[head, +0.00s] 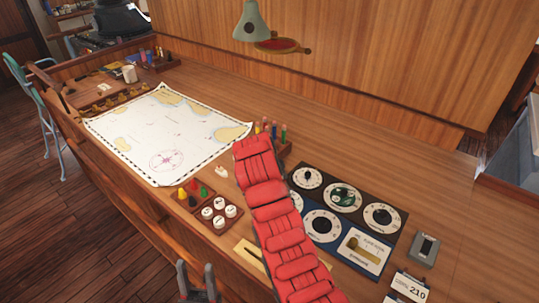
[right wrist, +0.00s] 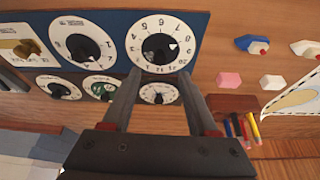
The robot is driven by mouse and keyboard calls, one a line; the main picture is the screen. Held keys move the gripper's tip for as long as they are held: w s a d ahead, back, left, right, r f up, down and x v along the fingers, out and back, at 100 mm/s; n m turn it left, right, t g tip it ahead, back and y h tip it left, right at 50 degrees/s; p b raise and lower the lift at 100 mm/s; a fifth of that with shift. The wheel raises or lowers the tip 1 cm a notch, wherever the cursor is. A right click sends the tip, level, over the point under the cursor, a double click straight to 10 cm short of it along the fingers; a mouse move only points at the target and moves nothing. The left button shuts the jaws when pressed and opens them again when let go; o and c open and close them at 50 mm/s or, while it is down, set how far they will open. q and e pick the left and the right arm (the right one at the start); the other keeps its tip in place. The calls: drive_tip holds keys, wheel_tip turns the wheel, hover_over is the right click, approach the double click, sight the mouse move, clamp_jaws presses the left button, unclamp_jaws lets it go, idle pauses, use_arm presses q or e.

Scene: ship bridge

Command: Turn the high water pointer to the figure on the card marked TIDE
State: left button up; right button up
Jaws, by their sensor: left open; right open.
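A dark blue panel of dials (head: 388,205) lies on the desk, right of centre in the head view. In the right wrist view, a white numbered dial (right wrist: 140,32) with a black pointer knob (right wrist: 158,47) is just beyond the tips of my open, empty right gripper (right wrist: 160,73). I cannot read which dial is high water. A card showing 210 (head: 411,287) stands at the lower right; a second card is cut off beside it, and I cannot make out TIDE on either. My left gripper (head: 198,268) is open and empty at the desk's near edge. My red arm hides part of the panel.
A chart (head: 140,135) covers the desk's left side. Coloured pegs (head: 190,190) and white round pieces (head: 219,212) stand near the front edge. A grey box (head: 425,248) stands right of the panel. A lamp (head: 251,22) hangs above the back.

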drive_tip(key=p+v, duration=1)
drive_tip(key=v, duration=0.1)
drive_tip(key=shift+r, duration=0.4)
drive_tip(key=shift+s+a, duration=0.1)
